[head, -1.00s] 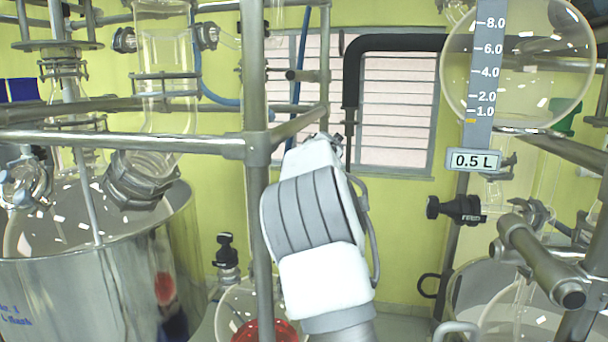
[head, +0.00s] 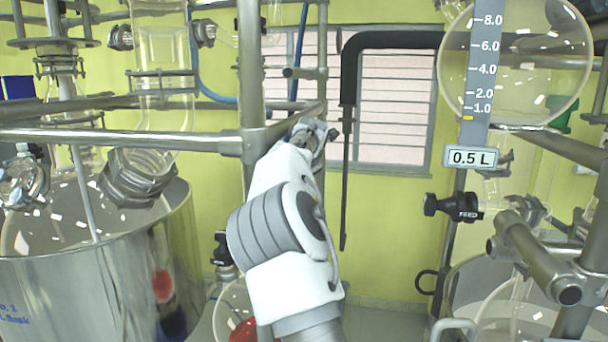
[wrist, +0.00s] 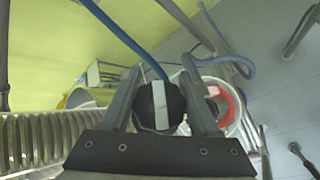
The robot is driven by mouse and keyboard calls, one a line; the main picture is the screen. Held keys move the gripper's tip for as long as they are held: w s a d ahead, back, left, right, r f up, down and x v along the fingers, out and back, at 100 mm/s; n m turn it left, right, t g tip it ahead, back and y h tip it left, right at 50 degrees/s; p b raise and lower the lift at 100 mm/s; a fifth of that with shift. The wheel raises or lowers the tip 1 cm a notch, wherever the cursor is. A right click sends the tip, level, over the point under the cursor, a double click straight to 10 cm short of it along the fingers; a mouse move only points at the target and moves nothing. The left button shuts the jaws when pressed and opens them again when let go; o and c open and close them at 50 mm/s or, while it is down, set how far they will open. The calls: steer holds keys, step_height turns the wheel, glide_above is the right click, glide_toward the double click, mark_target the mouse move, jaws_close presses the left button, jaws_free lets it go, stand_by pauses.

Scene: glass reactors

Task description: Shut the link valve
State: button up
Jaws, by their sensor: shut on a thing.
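In the wrist view, a round black valve knob (wrist: 157,106) with a pale stripe across it sits between the two grey fingers of my gripper (wrist: 160,78). My gripper is shut on this knob. No label on it can be read, so I cannot tell by name whether it is the link valve. In the head view, my gripper (head: 318,134) shows at the far end of my white arm, beside the steel frame. The fingers and the held knob are hidden there.
A black valve marked FEED (head: 453,207) is at the right, below a 0.5 L sign (head: 472,158). A steel vessel (head: 95,285) fills the lower left. Frame rails (head: 120,140) run close beside my arm. A ribbed tube (wrist: 45,135) lies left of my gripper.

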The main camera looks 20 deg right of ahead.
steer(key=o, duration=1.4)
steer(key=shift+s, duration=0.1)
steer(key=shift+s+a+r, duration=0.15)
steer(key=shift+s+r, duration=0.1)
steer(key=shift+r, duration=0.05)
steer(key=b+v, duration=0.1)
steer(key=v, duration=0.3)
steer(key=shift+s+a+b, duration=0.2)
steer(key=shift+s+b, duration=0.2)
steer(key=shift+s+a+b, duration=0.5)
steer(key=shift+s+b, duration=0.1)
steer(key=shift+s, duration=1.2)
steer(key=shift+s+a+b, duration=0.5)
steer(key=shift+s+b, duration=0.1)
steer(key=shift+s, duration=1.2)
steer(key=shift+s+a+b, duration=0.45)
steer(key=shift+s+b, duration=0.15)
steer(key=shift+s, duration=1.2)
